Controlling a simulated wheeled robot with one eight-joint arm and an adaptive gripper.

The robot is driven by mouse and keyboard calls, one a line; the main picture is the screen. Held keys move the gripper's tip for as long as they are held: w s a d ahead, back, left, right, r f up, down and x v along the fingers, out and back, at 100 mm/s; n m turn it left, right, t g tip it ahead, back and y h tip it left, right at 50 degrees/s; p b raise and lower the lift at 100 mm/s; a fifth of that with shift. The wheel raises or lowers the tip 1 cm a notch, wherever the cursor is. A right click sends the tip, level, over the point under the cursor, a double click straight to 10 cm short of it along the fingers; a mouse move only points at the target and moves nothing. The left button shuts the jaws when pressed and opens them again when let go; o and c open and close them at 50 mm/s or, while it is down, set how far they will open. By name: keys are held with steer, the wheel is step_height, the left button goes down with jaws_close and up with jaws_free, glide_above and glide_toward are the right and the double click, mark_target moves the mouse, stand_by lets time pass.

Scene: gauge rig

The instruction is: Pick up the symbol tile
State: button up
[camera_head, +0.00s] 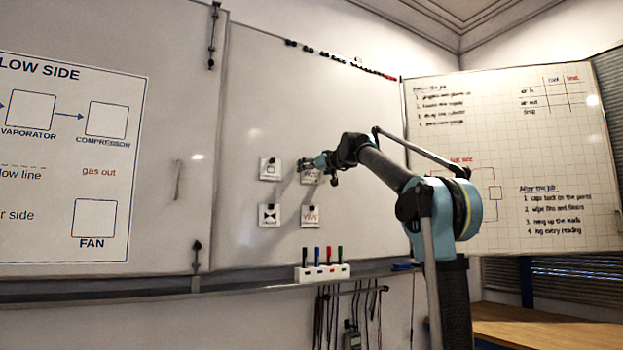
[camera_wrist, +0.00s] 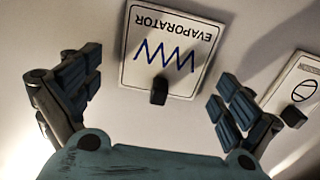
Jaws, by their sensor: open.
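A white square symbol tile labelled EVAPORATOR (camera_wrist: 185,30) with a blue zigzag and a black knob (camera_wrist: 159,90) fills the middle of the wrist view, upside down. It is on the whiteboard. My gripper (camera_wrist: 155,85) is open, its two fingers apart on either side of the knob and not closed on it. In the head view my gripper (camera_head: 318,166) is at the upper right tile (camera_head: 312,178) of a two-by-two group and hides part of it. Whether the fingers touch the tile cannot be told.
A tile with a circle (camera_wrist: 300,90) is close beside my right finger; it looks like the upper left tile (camera_head: 269,169). Two more tiles, lower left (camera_head: 269,215) and lower right (camera_head: 310,216), are below. A marker holder (camera_head: 322,272) is under them. A printed diagram (camera_head: 70,160) is at left.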

mark_target(310, 153)
steer(key=c, duration=1.1)
steer(key=shift+o, duration=0.2)
steer(key=shift+s+d+r, duration=0.1)
steer(key=shift+r, duration=1.7)
steer(key=shift+s+d+r, duration=0.1)
steer(key=shift+r, duration=1.65)
steer(key=v, duration=2.6)
steer(key=shift+s, duration=0.2)
steer(key=shift+d, duration=0.15)
